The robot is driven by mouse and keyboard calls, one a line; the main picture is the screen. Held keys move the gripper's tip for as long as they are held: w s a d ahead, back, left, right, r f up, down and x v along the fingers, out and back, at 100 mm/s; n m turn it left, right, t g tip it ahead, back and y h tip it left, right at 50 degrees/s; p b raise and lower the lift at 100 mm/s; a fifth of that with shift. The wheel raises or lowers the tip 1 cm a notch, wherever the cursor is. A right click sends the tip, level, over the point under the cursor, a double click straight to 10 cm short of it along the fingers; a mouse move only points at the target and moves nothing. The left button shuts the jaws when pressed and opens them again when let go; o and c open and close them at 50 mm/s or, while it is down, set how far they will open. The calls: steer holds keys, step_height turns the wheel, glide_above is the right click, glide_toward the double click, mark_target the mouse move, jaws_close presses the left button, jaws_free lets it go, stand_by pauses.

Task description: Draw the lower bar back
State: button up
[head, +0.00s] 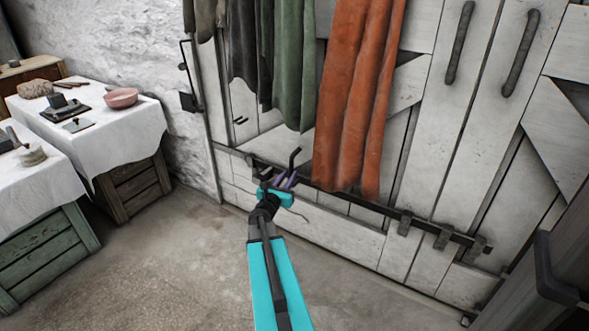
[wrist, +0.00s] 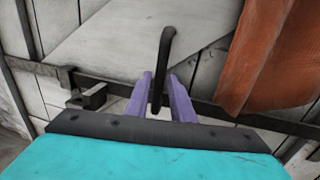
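The lower bar (head: 345,199) is a long dark metal bar lying across the bottom of the white plank doors. Its upright bent handle (head: 295,157) rises above my gripper. In the wrist view the bar (wrist: 215,109) runs behind my fingers, and the handle (wrist: 165,50) stands between them. My gripper (head: 287,178) has purple fingers pointing at the door, one on each side of the handle. In the wrist view my gripper (wrist: 161,82) looks open, with a narrow gap beside the handle.
An orange cloth (head: 350,100) hangs just right of the handle, and a green cloth (head: 293,70) hangs above. Dark brackets (head: 441,238) hold the bar at right. White-covered tables (head: 140,115) stand at left. The floor (head: 170,265) between is clear.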

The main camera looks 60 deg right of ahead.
steer(key=shift+w+d+b, duration=0.2)
steer(key=shift+w+d, duration=0.05)
steer(key=shift+d, duration=0.95)
steer(key=shift+w+d+b, duration=0.15)
steer(key=shift+w+d, duration=0.05)
steer(key=shift+d, duration=1.05)
steer(key=shift+w+d+b, duration=0.2)
steer(key=shift+w+d, duration=0.05)
steer(key=shift+d, duration=0.95)
jaws_close()
steer(key=shift+a, duration=0.1)
